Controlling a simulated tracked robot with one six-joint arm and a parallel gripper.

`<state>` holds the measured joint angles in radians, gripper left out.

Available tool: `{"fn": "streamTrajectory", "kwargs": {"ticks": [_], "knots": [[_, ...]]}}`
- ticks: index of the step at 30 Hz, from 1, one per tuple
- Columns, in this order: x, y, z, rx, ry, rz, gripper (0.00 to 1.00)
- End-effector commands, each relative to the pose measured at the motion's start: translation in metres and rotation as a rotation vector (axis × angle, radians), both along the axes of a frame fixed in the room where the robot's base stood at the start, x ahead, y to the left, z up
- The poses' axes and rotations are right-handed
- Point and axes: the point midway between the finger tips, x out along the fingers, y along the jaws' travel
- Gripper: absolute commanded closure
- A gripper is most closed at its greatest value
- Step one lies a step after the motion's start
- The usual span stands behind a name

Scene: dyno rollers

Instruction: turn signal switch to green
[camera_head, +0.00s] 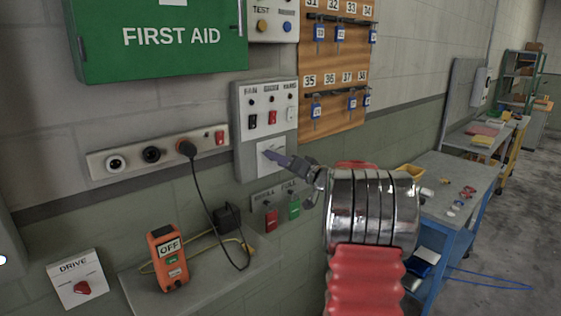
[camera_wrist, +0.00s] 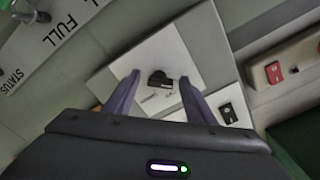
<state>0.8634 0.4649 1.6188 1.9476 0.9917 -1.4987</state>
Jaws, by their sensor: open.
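In the wrist view, a small black rotary knob (camera_wrist: 160,79) sits on a white square plate (camera_wrist: 150,50). Small labels beside the knob are too blurred to read. My gripper (camera_wrist: 158,77) is open, with one purple finger on each side of the knob. Whether the fingers touch the knob I cannot tell. The knob is hidden there behind the fingers. No plainly green marking shows on the plate.
Black, red and white rocker switches (camera_head: 271,117) sit above the plate. A socket strip (camera_head: 130,155) with a plugged cable is to the left. A DRIVE switch (camera_head: 80,288) is lower left. A blue cart (camera_head: 455,185) stands right.

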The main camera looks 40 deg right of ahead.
Motion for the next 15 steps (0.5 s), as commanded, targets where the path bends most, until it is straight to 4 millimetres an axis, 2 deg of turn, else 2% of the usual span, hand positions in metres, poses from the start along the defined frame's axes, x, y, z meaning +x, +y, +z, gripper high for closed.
{"fn": "streamTrajectory", "kwargs": {"ticks": [4, 15], "knots": [[-0.0003, -0.0001, 0.0002, 0.0, 0.0, 0.0, 0.51], [-0.0007, -0.0005, 0.0001, 0.0, 0.0, -0.001, 0.77]]}}
